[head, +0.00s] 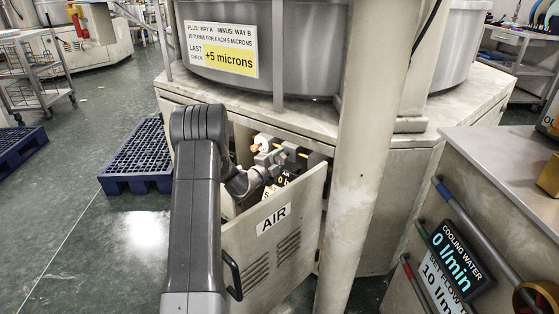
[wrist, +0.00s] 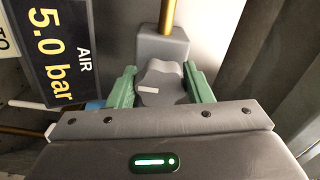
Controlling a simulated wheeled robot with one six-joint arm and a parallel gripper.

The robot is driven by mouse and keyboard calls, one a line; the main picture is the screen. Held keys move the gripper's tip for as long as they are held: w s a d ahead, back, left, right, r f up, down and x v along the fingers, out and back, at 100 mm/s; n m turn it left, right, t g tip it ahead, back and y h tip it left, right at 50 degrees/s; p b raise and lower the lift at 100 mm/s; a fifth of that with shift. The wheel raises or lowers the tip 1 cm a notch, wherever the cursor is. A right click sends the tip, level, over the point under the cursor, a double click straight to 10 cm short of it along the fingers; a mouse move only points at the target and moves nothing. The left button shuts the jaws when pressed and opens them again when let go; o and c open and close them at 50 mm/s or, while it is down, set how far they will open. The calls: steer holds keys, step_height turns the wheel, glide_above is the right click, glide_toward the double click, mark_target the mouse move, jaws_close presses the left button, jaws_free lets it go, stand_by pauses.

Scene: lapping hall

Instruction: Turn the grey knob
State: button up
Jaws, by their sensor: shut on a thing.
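The grey knob (wrist: 160,84) shows in the wrist view as a lobed dial with a pale bar mark on its face. It sits on a grey block with a brass-coloured pipe running up from it. My gripper (wrist: 160,90) has its two green fingers on either side of the knob, shut on it. In the head view my arm reaches into the open cabinet below the big machine, and the knob itself cannot be made out there. An air display (wrist: 60,50) beside the knob reads 5.0 bar.
The open cabinet door (head: 275,235), marked AIR, stands close to the right of my arm. A thick pale column (head: 355,160) stands right of it. A sign (head: 221,48) on the machine reads "+5 microns". A blue pallet (head: 138,160) lies on the floor at left.

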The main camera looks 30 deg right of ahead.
steer(key=shift+f, duration=0.1)
steer(key=o, duration=1)
steer(key=p+v, duration=0.3)
steer(key=v, duration=1.1)
steer(key=shift+d+p, duration=0.1)
steer(key=shift+p, duration=0.2)
steer(key=b+x, duration=0.3)
steer(key=x, duration=1.1)
steer(key=shift+b, duration=0.35)
